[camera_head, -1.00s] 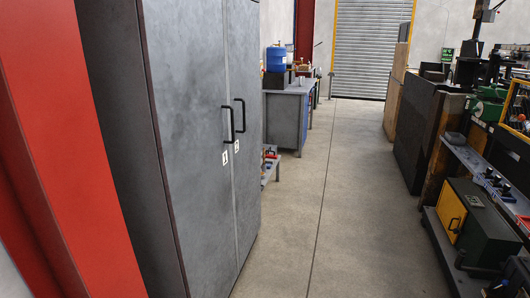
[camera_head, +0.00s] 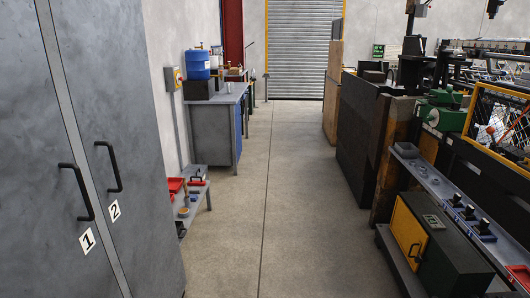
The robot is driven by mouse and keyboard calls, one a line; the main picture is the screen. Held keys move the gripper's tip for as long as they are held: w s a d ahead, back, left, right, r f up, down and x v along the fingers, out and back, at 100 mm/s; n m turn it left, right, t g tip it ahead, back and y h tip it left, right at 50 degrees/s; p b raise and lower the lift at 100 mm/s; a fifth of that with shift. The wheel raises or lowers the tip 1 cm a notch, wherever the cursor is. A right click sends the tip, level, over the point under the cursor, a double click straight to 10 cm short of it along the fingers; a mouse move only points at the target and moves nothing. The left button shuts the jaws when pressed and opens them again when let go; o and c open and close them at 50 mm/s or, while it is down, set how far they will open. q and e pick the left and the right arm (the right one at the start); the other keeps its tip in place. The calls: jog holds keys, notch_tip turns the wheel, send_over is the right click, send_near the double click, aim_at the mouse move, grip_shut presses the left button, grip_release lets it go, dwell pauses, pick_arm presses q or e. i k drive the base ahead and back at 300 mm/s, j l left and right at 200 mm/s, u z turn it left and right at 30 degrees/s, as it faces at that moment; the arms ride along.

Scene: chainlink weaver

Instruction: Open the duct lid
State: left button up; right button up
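No part that I can clearly tell as the duct lid shows in the head view. A dark box with a yellow front panel (camera_head: 410,236) and a black handle (camera_head: 415,253) sits low on the right side; the panel looks shut. I cannot tell whether it belongs to the duct. Neither of my grippers is in view.
A grey cabinet (camera_head: 120,75) with shut doors marked 1 and 2 stands close on the left. Beyond it are a low shelf (camera_head: 197,206) and a blue-grey workbench (camera_head: 220,125). Machinery (camera_head: 480,130) lines the right. The concrete aisle (camera_head: 270,200) is clear to a roller shutter (camera_head: 305,48).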

aim_at(190, 170)
jog(key=i, duration=2.3)
jog(key=i+u, duration=0.1)
jog(key=i, duration=1.1)
jog(key=i+l, duration=0.15)
jog(key=i, duration=1)
